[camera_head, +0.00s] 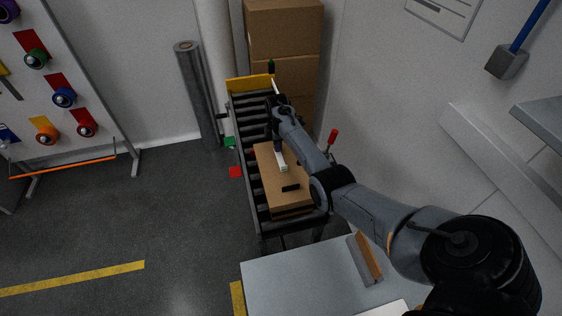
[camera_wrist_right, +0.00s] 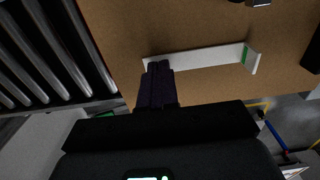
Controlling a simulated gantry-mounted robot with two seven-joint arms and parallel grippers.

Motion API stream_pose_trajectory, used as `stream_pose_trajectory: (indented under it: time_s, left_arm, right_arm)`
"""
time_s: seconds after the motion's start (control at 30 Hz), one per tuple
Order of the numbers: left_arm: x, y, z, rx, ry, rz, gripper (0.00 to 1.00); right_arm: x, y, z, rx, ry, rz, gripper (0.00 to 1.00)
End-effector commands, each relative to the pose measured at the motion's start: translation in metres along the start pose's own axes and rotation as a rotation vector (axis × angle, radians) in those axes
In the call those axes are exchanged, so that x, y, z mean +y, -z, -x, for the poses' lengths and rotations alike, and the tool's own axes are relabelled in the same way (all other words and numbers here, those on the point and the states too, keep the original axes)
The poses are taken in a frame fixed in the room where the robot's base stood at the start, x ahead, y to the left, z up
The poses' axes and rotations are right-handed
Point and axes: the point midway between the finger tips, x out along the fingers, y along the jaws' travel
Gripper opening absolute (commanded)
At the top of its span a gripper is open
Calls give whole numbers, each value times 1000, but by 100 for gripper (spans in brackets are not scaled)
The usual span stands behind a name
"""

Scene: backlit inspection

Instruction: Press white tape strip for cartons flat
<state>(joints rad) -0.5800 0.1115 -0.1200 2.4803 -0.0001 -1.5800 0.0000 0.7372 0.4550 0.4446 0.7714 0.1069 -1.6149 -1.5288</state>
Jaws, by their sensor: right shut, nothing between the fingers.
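A white tape strip (camera_head: 283,165) lies on top of a brown carton (camera_head: 293,203) in the head view. In the wrist view the strip (camera_wrist_right: 205,57) runs left to right across the carton (camera_wrist_right: 200,22). It has a green mark near its right end, and that end seems to stand up or fold off the surface. My right gripper (camera_head: 278,149) is shut and empty, pointing down over the strip. In the wrist view its fingertips (camera_wrist_right: 158,67) are at the strip's left end; I cannot tell whether they touch it. My left gripper is not in view.
The carton sits on a roller conveyor (camera_head: 247,190) with a yellow end plate (camera_head: 249,84). A black piece (camera_head: 291,188) lies on the carton. A grey table (camera_head: 290,282) in front holds an orange-and-grey tool (camera_head: 365,259). Stacked boxes (camera_head: 284,30) stand behind.

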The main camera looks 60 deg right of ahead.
Motion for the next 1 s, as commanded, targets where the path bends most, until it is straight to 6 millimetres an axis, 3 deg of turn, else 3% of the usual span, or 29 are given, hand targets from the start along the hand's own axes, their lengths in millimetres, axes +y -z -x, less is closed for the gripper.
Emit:
stream_pose_trajectory:
  time_s: [1.0]
  left_arm:
    - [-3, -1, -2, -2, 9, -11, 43]
  right_arm:
    - [0, 0, -7, 0, 1, 0, 0]
